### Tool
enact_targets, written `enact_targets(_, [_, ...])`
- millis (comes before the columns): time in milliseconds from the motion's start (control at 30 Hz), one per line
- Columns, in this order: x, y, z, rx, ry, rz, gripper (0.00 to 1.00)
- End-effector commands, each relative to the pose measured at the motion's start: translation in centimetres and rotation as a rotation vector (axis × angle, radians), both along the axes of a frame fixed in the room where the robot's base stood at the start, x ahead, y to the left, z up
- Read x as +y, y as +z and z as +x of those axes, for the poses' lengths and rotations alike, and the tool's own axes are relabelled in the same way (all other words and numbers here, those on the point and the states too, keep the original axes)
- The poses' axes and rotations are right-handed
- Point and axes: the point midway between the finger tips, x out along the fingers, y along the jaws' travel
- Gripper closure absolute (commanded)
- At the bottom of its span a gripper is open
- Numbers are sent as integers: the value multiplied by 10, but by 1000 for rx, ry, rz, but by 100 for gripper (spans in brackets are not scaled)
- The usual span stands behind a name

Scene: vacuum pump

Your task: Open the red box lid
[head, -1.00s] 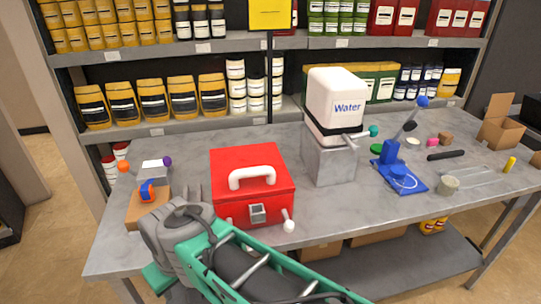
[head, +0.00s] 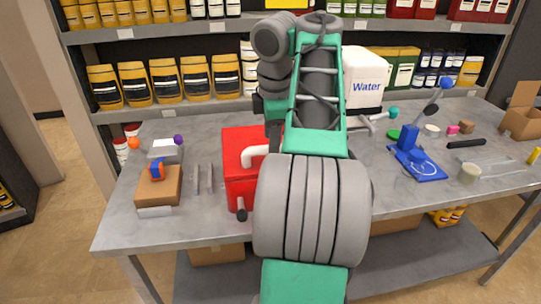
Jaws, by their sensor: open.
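The red box (head: 237,178) stands on the grey table in the head view, left of the middle. My arm hides its right part. The lid (head: 238,139) looks closed where it shows, and the left end of its white handle (head: 250,154) is visible. A short dark cylinder with a pale top (head: 241,209) shows at the lower left of the front face; I cannot tell what it is. The front latch is hidden. My arm rises in front of the box and folds back down behind itself. My gripper's fingers are hidden behind the arm, so their place relative to the lid does not show.
A white water container (head: 366,76) stands behind right of my arm. A blue stand (head: 414,160) and small items are on the right. A wooden block (head: 158,187) and two thin grey bars (head: 204,179) lie left of the box. Stocked shelves (head: 200,107) stand behind.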

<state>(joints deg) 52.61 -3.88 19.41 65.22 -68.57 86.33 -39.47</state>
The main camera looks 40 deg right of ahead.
Motion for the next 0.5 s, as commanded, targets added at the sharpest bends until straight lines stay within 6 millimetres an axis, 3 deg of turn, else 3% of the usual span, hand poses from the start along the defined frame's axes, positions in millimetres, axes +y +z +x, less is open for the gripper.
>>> enact_targets(33, [-1,-15,1,-1,0,-1,56])
enact_targets(100, [-2,-21,3,-2,0,-1,56])
enact_targets(400, [-2,-21,4,-2,0,0,56])
enact_targets(500, [-1,-21,5,-2,0,0,62])
